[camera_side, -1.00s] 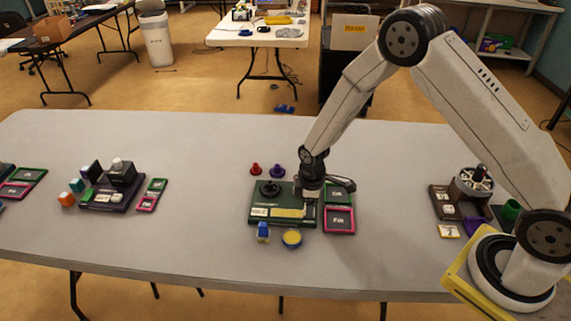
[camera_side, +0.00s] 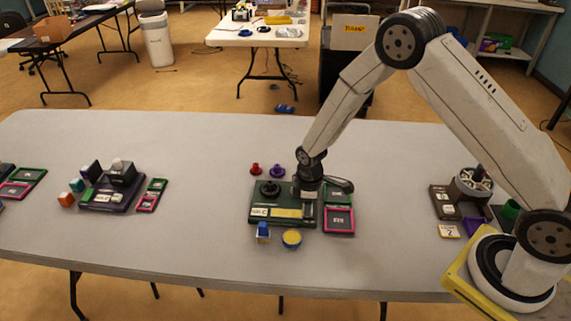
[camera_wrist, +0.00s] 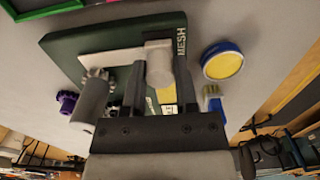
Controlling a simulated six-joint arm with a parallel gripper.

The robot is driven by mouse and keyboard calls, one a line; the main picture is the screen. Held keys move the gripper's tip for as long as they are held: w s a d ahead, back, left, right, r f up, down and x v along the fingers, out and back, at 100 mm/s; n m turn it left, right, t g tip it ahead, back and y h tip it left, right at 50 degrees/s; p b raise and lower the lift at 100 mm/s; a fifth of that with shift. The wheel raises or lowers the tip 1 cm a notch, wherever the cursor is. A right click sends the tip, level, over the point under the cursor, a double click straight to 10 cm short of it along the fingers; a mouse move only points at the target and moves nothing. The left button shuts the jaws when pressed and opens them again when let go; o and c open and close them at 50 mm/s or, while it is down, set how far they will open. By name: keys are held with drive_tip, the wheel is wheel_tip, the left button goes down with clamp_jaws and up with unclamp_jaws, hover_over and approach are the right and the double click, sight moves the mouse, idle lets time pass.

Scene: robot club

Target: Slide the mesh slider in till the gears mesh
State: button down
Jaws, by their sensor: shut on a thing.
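The dark green board (camera_side: 262,221) lies on the grey table, with a dark round gear piece (camera_side: 270,188) on its left part. In the wrist view the board (camera_wrist: 70,48) carries the word MESH along one edge. The mesh slider, a light grey block with a rounded knob (camera_wrist: 158,62), sits on the board. My gripper (camera_side: 307,196) is down at the board's right part. In the wrist view my gripper (camera_wrist: 159,85) has one finger on each side of the knob and is shut on it. A toothed grey gear (camera_wrist: 95,88) stands left of the fingers. Whether gear teeth touch is hidden.
A pink-framed tile (camera_side: 339,220) adjoins the board's right side. A blue piece (camera_side: 263,232) and a yellow-topped round piece (camera_side: 291,238) lie in front. Red (camera_side: 256,169) and purple (camera_side: 277,171) pieces stand behind.

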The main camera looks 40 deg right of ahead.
drive_tip(key=shift+w+a, duration=1.1)
drive_tip(key=shift+a, duration=0.05)
drive_tip(key=c, duration=0.7)
unclamp_jaws()
drive_tip(key=shift+r, duration=0.15)
drive_tip(key=shift+r, duration=2.85)
